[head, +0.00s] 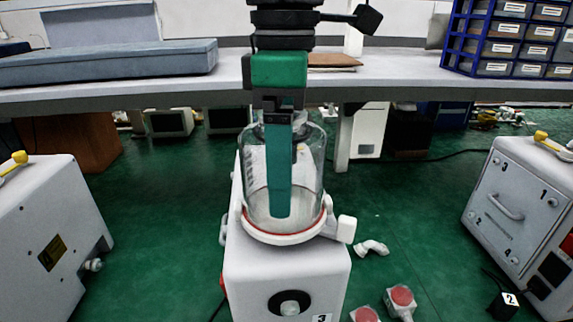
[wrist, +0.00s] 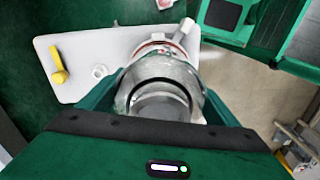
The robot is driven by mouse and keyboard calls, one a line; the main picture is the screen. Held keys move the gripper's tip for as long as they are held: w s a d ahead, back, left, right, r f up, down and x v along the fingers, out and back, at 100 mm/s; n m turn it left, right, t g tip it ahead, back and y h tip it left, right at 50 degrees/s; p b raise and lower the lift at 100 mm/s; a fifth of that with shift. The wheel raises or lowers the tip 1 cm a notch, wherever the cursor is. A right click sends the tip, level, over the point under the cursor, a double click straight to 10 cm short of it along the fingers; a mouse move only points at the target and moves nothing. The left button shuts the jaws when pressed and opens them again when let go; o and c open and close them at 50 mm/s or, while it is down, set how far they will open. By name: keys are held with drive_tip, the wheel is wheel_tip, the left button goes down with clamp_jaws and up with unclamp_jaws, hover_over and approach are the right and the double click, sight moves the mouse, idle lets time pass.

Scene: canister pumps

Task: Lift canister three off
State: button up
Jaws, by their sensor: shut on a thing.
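Canister three (head: 308,170) is a clear jar with a red ring low down, upright on the top of the white pump labelled 3 (head: 262,275). Its base is at a white collar (head: 285,238); I cannot tell whether there is a gap between them. My gripper (head: 280,205) comes down from above, with one teal finger in front of the jar. In the wrist view, the gripper (wrist: 163,90) has a finger on each side of the clear canister (wrist: 160,75) and is shut on it. The far finger is hidden in the head view.
Other white pumps stand at the left (head: 50,220) and right (head: 515,205). A grey workbench (head: 400,75) runs behind, with blue drawers (head: 480,35). Red-topped parts (head: 402,296) and a white elbow (head: 372,247) lie on the green floor. A yellow lever (wrist: 58,65) shows in the wrist view.

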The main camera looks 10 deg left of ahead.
drive_tip(key=shift+r, duration=0.3)
